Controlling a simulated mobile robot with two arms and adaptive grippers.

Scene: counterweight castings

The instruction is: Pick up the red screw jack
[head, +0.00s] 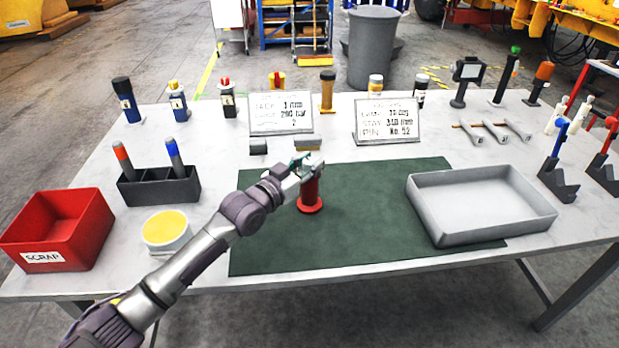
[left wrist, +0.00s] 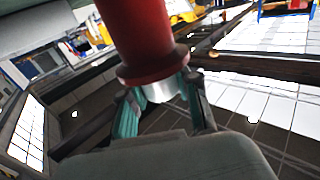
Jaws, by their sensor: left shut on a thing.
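The red screw jack (head: 310,193) is upright over the green mat (head: 380,190), with its round flanged foot down. I cannot tell whether the foot touches the mat. My left gripper (head: 303,165) reaches in from the left and is shut on the top of the jack. In the left wrist view the jack's red body and collar (left wrist: 146,45) fill the upper middle. A silver part below the collar sits between the teal-padded fingers (left wrist: 160,103). My right gripper is not in view.
A grey tray (head: 480,237) stands right of the jack. Two sign cards (head: 281,127) (head: 388,135) and small blocks stand behind it. A red scrap bin (head: 92,245), a yellow-topped tub (head: 166,246) and a dark holder (head: 158,202) are at left. The mat's front is clear.

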